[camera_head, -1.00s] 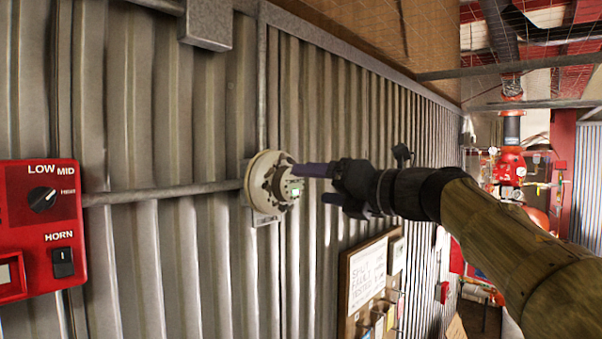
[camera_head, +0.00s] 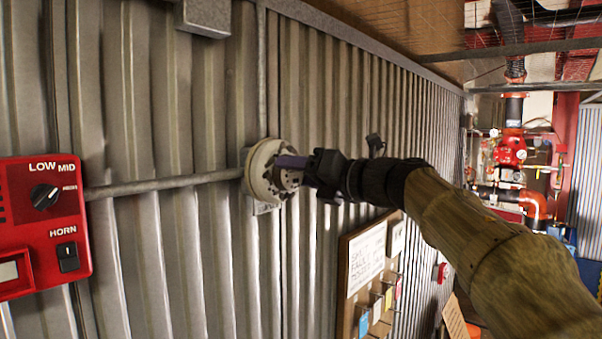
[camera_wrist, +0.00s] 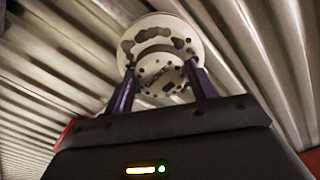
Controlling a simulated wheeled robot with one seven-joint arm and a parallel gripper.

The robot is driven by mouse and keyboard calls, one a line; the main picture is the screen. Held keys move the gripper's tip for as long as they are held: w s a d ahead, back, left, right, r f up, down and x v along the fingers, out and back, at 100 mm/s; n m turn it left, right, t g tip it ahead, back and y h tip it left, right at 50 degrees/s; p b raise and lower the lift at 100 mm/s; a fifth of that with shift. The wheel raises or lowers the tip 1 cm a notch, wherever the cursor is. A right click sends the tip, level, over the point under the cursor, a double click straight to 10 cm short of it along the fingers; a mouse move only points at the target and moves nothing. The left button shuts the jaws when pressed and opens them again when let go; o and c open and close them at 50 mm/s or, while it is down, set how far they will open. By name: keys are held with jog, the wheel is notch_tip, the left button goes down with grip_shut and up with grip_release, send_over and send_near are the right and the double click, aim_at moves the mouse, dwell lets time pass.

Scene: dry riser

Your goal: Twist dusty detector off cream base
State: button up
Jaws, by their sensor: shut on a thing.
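The dusty detector (camera_head: 288,178) is a pale round unit with dark smudges, mounted on the cream base (camera_head: 258,176) on the corrugated wall. In the wrist view the detector (camera_wrist: 162,78) shows dark patches and small holes, with the wider cream base (camera_wrist: 190,28) behind it. My gripper (camera_head: 280,163) reaches in from the right. Its two purple fingers stand on either side of the detector in the wrist view (camera_wrist: 162,84), shut on it. The detector appears still against the base; whether a gap has opened between them I cannot tell.
A red control box (camera_head: 40,225) with a knob and horn switch is at the left. A conduit (camera_head: 165,186) runs from it to the base. A notice board (camera_head: 352,305) hangs below my arm. Red pipework (camera_head: 511,150) stands at the far right.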

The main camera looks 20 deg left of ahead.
aim_at(295, 172)
jog(key=shift+d, duration=0.1)
jog(key=shift+d, duration=0.25)
jog(key=shift+s+d+b, duration=0.4)
jog(key=shift+d, duration=0.45)
jog(key=shift+s+d+b, duration=0.35)
jog(key=shift+s+d, duration=0.1)
jog(key=shift+d, duration=0.55)
jog(key=shift+s+d+b, duration=0.35)
jog(key=shift+d+b, duration=0.05)
jog(key=shift+d, duration=0.2)
